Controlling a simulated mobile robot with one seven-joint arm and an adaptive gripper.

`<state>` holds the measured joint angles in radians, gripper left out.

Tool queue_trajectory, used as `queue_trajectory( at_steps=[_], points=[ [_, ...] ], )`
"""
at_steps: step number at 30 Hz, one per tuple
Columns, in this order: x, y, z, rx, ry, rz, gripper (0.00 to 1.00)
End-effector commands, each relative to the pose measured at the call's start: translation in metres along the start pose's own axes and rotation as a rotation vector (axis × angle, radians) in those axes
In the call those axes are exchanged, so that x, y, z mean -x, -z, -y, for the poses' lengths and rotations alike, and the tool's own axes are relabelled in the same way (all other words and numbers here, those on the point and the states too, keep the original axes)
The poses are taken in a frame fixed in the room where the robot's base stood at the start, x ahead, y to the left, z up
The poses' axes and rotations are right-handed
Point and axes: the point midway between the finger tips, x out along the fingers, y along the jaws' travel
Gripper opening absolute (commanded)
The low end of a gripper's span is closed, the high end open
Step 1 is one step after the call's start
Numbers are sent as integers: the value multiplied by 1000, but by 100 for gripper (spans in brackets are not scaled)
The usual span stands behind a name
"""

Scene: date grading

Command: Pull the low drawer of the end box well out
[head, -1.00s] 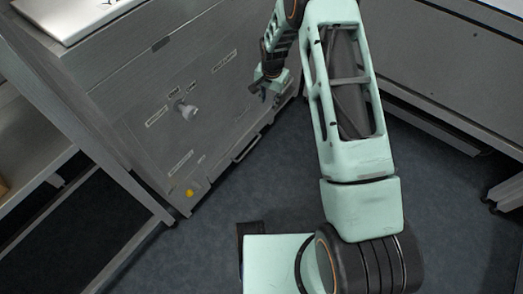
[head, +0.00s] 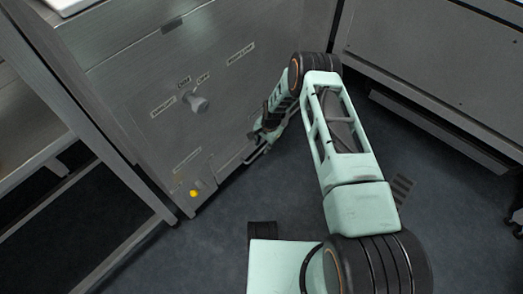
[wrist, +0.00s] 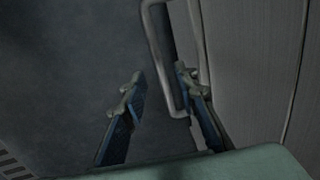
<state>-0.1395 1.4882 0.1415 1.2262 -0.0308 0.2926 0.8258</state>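The end box (head: 215,95) is a grey metal cabinet at the upper left of the head view. A bar handle (head: 257,152) sits low on its front, at the low drawer, whose front looks flush with the box. My gripper (head: 262,136) is beside this handle, partly hidden by my arm. In the wrist view my gripper (wrist: 160,75) is open. The looped handle (wrist: 160,50) passes between its fingers; the right finger shows inside the loop, on the box side, and the left finger stands apart over the floor. Contact with the bar cannot be told.
A knob (head: 197,103) with labels and a yellow button (head: 194,194) are on the box front. A metal table frame (head: 120,250) stands at left, and a grey cabinet (head: 440,75) at right. Dark floor (head: 225,235) in front of the box is clear.

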Motion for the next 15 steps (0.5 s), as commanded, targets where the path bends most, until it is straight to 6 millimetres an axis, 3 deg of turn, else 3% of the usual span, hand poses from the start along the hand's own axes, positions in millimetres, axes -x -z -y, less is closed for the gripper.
queue_trajectory(
  at_steps=[1,6,15],
  points=[
    [-12,-1,-1,0,0,1,27],
    [-29,0,0,0,1,0,27],
    [-33,0,0,0,1,-1,27]
  ],
)
